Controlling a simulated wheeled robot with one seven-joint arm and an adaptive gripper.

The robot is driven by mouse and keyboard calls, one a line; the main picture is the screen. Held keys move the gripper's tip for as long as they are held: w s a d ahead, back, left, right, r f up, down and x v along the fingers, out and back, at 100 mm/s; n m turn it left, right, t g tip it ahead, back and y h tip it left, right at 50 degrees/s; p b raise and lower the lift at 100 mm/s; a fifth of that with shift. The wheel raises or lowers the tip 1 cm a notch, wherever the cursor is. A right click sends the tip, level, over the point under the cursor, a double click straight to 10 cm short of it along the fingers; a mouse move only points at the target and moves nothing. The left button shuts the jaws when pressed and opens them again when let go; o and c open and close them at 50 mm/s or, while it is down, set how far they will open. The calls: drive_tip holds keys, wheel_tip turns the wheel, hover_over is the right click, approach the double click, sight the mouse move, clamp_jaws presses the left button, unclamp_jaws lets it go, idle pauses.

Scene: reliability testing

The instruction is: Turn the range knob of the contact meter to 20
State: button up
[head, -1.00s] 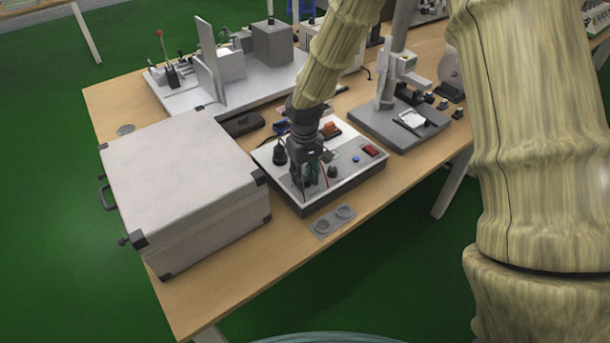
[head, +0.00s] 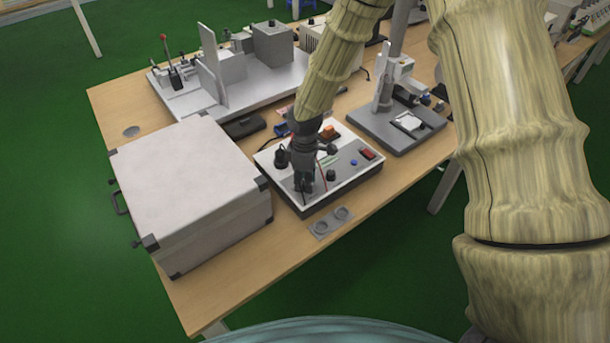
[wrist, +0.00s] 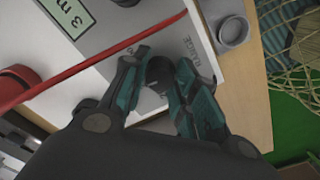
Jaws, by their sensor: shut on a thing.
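The contact meter (head: 340,183) is a low box with a white top panel and dark sides, on the wooden bench. My gripper (head: 304,190) points down onto its front left part. In the wrist view the range knob (wrist: 160,72) is a dark round knob beside the printed word RANGE. My gripper's teal fingers (wrist: 161,80) stand on both sides of the knob and are shut on it. The fingers partly hide the knob and the scale marks, so I cannot read its setting. A red lead (wrist: 95,62) crosses the panel in the wrist view.
A large grey case (head: 190,185) stands close to the left of the meter. A grey stand (head: 385,125) is at its right. A small grey plate with two round cups (head: 331,222) lies in front, near the bench edge. A fixture (head: 235,80) stands behind.

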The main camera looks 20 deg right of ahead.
drive_tip(key=n+p, duration=0.1)
drive_tip(key=n, duration=0.1)
drive_tip(key=n+p, duration=0.1)
drive_tip(key=n, duration=0.1)
drive_tip(key=n+p, duration=0.2)
drive_tip(key=n, duration=0.1)
drive_tip(key=shift+w+r, duration=0.1)
drive_tip(key=shift+r, duration=0.15)
drive_tip(key=n+p, duration=0.2)
drive_tip(key=n, duration=0.1)
drive_tip(key=shift+n, duration=0.4)
drive_tip(key=shift+f+n+p, duration=0.1)
drive_tip(key=shift+n+p, duration=0.65)
drive_tip(key=shift+n, duration=0.75)
drive_tip(key=o, duration=1)
drive_tip(key=shift+f, duration=0.1)
drive_tip(key=shift+o, duration=0.2)
wheel_tip(320, 180, up, 12)
drive_tip(key=shift+d, duration=0.15)
